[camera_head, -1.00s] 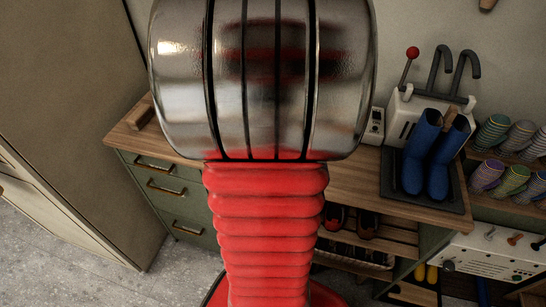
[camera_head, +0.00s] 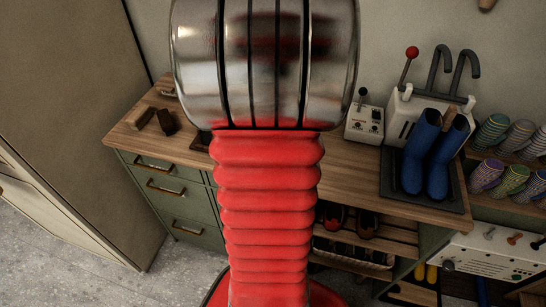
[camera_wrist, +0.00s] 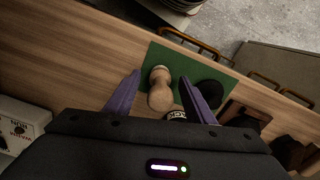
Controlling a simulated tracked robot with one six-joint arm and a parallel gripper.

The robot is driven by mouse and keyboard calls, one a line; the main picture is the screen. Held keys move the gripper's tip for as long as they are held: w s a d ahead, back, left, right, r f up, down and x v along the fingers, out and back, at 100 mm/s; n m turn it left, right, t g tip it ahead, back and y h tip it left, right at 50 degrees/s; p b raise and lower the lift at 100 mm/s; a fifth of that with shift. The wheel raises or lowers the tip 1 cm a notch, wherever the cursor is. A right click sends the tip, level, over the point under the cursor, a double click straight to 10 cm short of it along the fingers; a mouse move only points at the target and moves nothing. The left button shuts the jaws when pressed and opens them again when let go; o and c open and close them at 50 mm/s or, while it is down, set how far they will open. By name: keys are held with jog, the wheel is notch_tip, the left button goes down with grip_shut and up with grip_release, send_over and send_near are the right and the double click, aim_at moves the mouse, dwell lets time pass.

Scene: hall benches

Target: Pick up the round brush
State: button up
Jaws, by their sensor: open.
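A light wooden, knob-shaped piece (camera_wrist: 160,95), which looks like the round brush's handle, lies on a green mat (camera_wrist: 158,54) in the wrist view. Its bristles cannot be made out. My gripper (camera_wrist: 160,78) is open, with its two purple fingers on either side of this piece and a gap at each side. Whether the fingers are at its height is unclear. In the head view my arm hides the mat, the brush and my gripper.
A dark round thing (camera_wrist: 209,91) lies close by my right finger. A lettered tin (camera_wrist: 177,115) sits just below the wooden piece, partly hidden. Dark blocks lie farther right. A white box (camera_wrist: 18,125) stands left. Blue boots (camera_head: 424,155) stand on the bench's right.

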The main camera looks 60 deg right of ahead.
jog(key=c, duration=1.2)
jog(key=shift+o, duration=0.2)
jog(key=shift+r, duration=0.1)
notch_tip(320, 180, up, 10)
jog(key=shift+f, duration=0.1)
